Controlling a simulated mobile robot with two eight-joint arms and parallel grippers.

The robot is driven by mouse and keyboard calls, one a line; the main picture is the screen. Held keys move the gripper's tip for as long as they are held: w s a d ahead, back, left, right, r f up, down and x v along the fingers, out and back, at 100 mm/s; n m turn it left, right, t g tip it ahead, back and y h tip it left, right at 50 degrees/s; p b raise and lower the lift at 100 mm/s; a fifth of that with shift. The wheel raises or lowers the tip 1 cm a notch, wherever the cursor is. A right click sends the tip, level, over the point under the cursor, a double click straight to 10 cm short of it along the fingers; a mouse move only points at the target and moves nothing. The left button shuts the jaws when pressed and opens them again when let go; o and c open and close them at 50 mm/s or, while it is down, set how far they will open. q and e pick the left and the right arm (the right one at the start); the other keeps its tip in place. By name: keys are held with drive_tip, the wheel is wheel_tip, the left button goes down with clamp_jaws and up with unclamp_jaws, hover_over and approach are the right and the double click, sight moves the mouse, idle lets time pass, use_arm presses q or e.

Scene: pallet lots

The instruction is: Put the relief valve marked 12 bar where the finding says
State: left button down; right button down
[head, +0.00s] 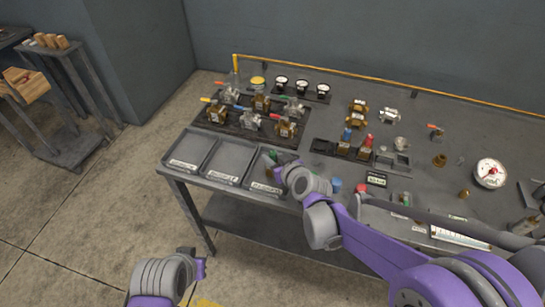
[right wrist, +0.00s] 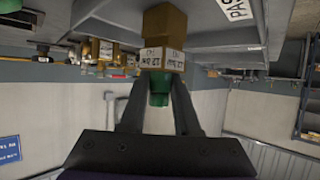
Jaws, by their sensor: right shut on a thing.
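My right gripper (head: 275,165) is over the rightmost of three grey trays, partly hidden by its own wrist. In the right wrist view its fingers (right wrist: 158,105) are shut on the green cap of a relief valve (right wrist: 163,25). The valve has a square brass body with white labels that appear upside down and seem to read 12 bar. The left tray (head: 168,160), middle tray (head: 209,178) and right tray (head: 246,190) look empty where visible; their labels are too small to read. My left gripper (head: 202,268) is low, off the table; its jaws are unclear.
A blue-capped valve (head: 345,143) and a red-capped valve (head: 365,150) stand in a dark holder. A small display (head: 377,180) shows unreadable green text. A rack of several ball valves (head: 245,122) stands behind the trays. A PASS label (right wrist: 235,8) shows in the wrist view.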

drive_tip(key=c, duration=0.6)
unclamp_jaws()
drive_tip(key=shift+c, duration=0.2)
drive_tip(key=shift+s+d+r, duration=0.1)
drive_tip(key=shift+s+r, duration=0.05)
drive_tip(key=shift+r, duration=0.05)
drive_tip(key=p+v, duration=0.1)
drive_tip(key=v, duration=1)
drive_tip(key=shift+s+d, duration=0.15)
drive_tip(key=shift+s, duration=0.2)
drive_tip(key=s+d+f+m+g+h, duration=0.2)
drive_tip(key=s+d, duration=0.4)
drive_tip(key=s, duration=0.4)
drive_tip(key=s+d+f+m+g+h, duration=0.3)
drive_tip(key=s+d, duration=0.3)
drive_tip(key=s, duration=0.4)
drive_tip(key=shift+d+f+g+h, duration=0.4)
drive_tip(key=shift+f+g, duration=0.1)
drive_tip(key=shift+f, duration=0.05)
drive_tip(key=shift+r+p, duration=0.1)
drive_tip(key=shift+p, duration=0.2)
